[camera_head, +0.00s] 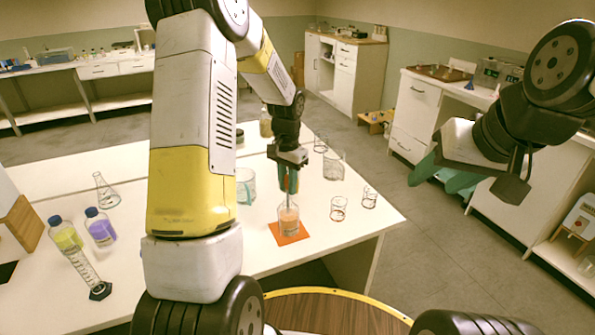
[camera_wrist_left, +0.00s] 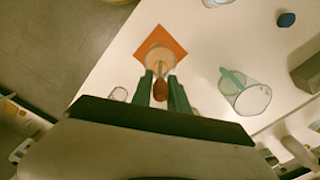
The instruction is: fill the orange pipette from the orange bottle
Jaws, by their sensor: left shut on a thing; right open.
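The orange bottle (camera_head: 288,221) is a clear glass vessel with orange liquid. It stands upright on an orange square mat (camera_head: 275,229); the left wrist view shows the bottle (camera_wrist_left: 158,57) and mat (camera_wrist_left: 178,47) too. My left gripper (camera_head: 289,180) is shut on the orange pipette (camera_head: 288,196), just above the bottle. The pipette points down at the bottle's mouth; how deep its tip sits I cannot tell. In the left wrist view its red-orange bulb (camera_wrist_left: 160,90) shows between the green fingers. My right gripper (camera_head: 448,176) is open, empty and raised at the right, away from the table.
Glass beakers (camera_head: 334,166) and small glasses (camera_head: 338,209) stand right of the bottle. A teal-tinted beaker (camera_head: 245,188) stands to its left. Bottles with yellow (camera_head: 65,236) and purple (camera_head: 99,228) liquid, a cylinder and a flask are further left. The table's front right corner is clear.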

